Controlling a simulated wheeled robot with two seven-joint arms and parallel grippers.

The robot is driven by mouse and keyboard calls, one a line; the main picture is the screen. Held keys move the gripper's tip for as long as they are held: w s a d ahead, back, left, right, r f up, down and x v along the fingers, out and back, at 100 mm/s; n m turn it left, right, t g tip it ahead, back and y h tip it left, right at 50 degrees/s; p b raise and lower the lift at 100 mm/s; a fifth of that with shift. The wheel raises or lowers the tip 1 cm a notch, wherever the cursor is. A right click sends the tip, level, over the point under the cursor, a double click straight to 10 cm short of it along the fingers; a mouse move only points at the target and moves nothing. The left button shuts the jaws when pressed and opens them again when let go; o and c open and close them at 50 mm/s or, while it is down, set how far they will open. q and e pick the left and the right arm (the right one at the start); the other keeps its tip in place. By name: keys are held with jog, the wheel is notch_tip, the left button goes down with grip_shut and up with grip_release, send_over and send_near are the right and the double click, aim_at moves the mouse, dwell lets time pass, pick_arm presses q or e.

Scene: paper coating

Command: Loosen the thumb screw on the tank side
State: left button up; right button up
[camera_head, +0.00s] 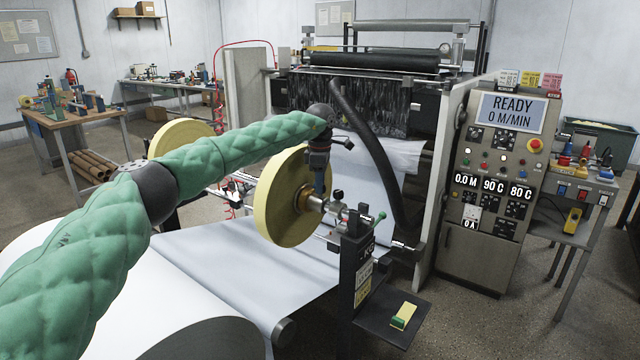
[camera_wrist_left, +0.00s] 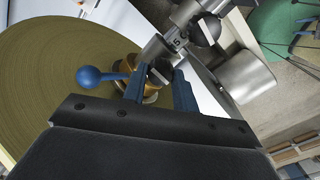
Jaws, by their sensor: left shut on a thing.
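My left gripper (camera_head: 320,188) reaches down beside the yellow disc (camera_head: 283,205), at its brass hub (camera_head: 306,200) and the metal shaft. In the left wrist view my blue fingers (camera_wrist_left: 159,92) straddle a small dark knob with a pale stripe (camera_wrist_left: 160,71), and they are shut on it. It looks like a thumb screw; its lower part is hidden by the fingers. A second black knob (camera_wrist_left: 205,29) sits on the silver collar beyond, apart from the fingers. A blue ball handle (camera_wrist_left: 89,77) is close to the left finger. My right gripper is not in view.
White web (camera_head: 245,260) runs below. A black hose (camera_head: 375,150) curves close to the right. The control panel (camera_head: 495,180) reads READY, 0 M/MIN.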

pick_arm(q)
jog(key=shift+n, duration=1.1)
jog(key=n+b, duration=0.1)
jog(key=n, duration=0.9)
jog(key=shift+r+n+b, duration=0.1)
jog(key=shift+n+b, duration=0.3)
jog(key=shift+n, duration=2)
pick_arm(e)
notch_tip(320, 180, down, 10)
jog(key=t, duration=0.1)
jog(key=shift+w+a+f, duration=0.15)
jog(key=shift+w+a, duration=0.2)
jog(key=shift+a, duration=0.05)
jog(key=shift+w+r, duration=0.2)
pick_arm(q)
jog(key=o, duration=1)
jog(key=shift+d, duration=0.15)
jog(key=shift+c, duration=0.2)
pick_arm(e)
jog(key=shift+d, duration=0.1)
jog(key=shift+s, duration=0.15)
